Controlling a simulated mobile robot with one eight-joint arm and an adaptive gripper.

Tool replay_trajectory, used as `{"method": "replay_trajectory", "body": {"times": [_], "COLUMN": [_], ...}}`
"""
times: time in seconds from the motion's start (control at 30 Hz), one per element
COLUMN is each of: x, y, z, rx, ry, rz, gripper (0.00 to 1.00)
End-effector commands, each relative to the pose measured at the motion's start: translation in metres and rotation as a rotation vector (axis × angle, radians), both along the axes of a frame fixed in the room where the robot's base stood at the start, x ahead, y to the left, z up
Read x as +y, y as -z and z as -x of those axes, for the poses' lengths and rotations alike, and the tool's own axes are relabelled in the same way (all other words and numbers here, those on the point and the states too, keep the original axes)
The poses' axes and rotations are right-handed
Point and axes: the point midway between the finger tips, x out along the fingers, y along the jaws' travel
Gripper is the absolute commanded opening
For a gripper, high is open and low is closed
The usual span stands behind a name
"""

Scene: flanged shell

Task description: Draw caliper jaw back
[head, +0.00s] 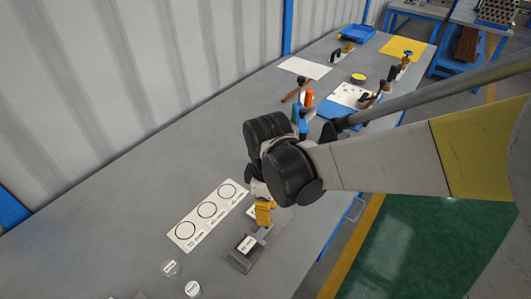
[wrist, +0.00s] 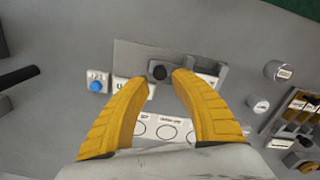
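The caliper appears to be the grey metal fixture on the bench, with a flat plate (wrist: 130,55) and a raised block at its right end in the wrist view. In the head view the fixture (head: 240,262) lies below my gripper (head: 263,217). A dark round knob (wrist: 158,72) on it shows between my yellow fingertips in the wrist view. My gripper (wrist: 161,82) is open, its fingers apart to either side of the knob. I cannot tell whether they touch it. The fixture's near edge is partly hidden by the fingers.
A white card with three circles (head: 208,211) lies beside the fixture. Small labelled cylinders (wrist: 277,70) stand to the right in the wrist view. A small box with a blue button (wrist: 97,83) sits left. Tools and a blue tray (head: 357,33) occupy the far bench.

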Motion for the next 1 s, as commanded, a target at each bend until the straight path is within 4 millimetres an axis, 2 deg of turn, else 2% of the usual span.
{"method": "replay_trajectory", "body": {"times": [0.03,0.23,0.4,0.63,0.67,0.73,0.77,1.0], "x": [0.0,0.0,0.0,0.0,0.0,0.0,0.0,-0.001], "y": [0.014,0.041,0.049,0.048,0.048,0.048,0.048,0.048], "z": [-0.001,0.0,0.0,0.0,0.0,0.0,0.0,-0.001], "rx": [0.0,-0.001,-0.001,-0.001,-0.001,-0.001,-0.001,-0.001], "ry": [0.001,0.002,0.002,0.002,0.002,0.002,0.002,0.003], "rz": [0.0,-0.001,-0.001,-0.001,-0.001,-0.001,-0.001,0.0], "gripper": [0.29,0.29,0.29,0.29,0.25,0.04,0.0,0.0]}}
